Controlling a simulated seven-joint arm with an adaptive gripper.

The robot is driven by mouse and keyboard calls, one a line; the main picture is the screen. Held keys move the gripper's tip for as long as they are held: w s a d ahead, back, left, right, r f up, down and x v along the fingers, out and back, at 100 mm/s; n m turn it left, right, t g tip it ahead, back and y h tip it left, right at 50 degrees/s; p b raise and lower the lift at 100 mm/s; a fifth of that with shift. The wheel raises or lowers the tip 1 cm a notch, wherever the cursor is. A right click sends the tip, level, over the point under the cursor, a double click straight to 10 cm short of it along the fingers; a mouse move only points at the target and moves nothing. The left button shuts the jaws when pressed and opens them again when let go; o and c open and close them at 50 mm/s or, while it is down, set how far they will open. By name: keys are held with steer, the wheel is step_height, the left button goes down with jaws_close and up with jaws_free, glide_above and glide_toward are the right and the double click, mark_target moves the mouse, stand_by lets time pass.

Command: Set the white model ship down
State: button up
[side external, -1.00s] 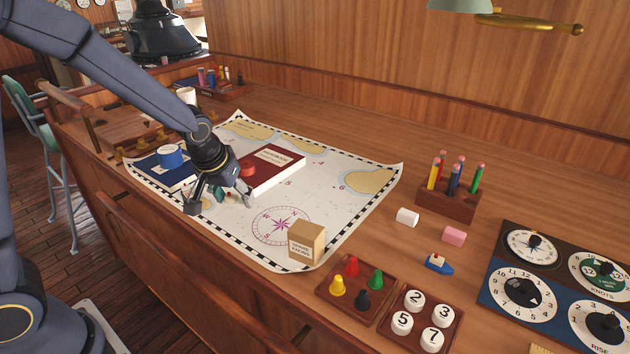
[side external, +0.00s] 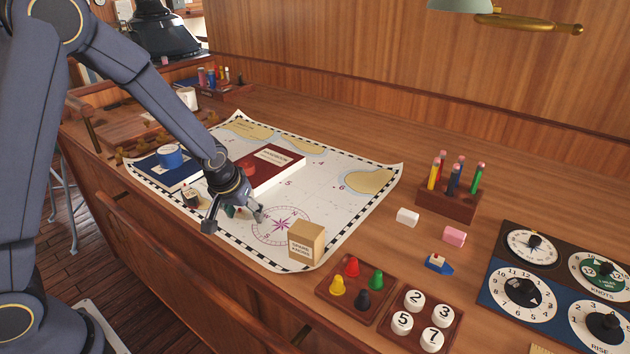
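My gripper (side external: 234,218) is low over the chart (side external: 338,208), to the left of its compass rose. Its two sides look spread apart. A small green and reddish patch (side external: 230,211) shows between them, mostly hidden by the gripper; I cannot tell whether it is held. I cannot make out a plainly white model ship. A small toy boat (side external: 438,264) with a blue hull and pale top stands on the desk at the right, well apart from my gripper.
A cardboard box (side external: 306,240) stands on the chart right of my gripper. A red book (side external: 264,170), a blue book (side external: 158,174) with a blue mug (side external: 171,157), and a dark small object (side external: 191,198) lie around it. Peg tray (side external: 350,304) and pencil block (side external: 447,202) stand right.

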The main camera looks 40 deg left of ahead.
steer(key=o, duration=0.3)
steer(key=shift+r, duration=0.2)
steer(key=v, duration=1.2)
steer(key=s+d+r+m+h, duration=0.1)
steer(key=s+r, duration=0.3)
steer(key=s, duration=0.4)
steer(key=s+d+r+m+t, duration=0.1)
steer(key=s+d+r+m, duration=0.1)
steer(key=s, duration=0.7)
step_height(320, 180, up, 2)
steer(key=shift+r+m+t+h, duration=0.1)
steer(key=shift+m+t+h, duration=0.25)
steer(key=shift+m, duration=0.35)
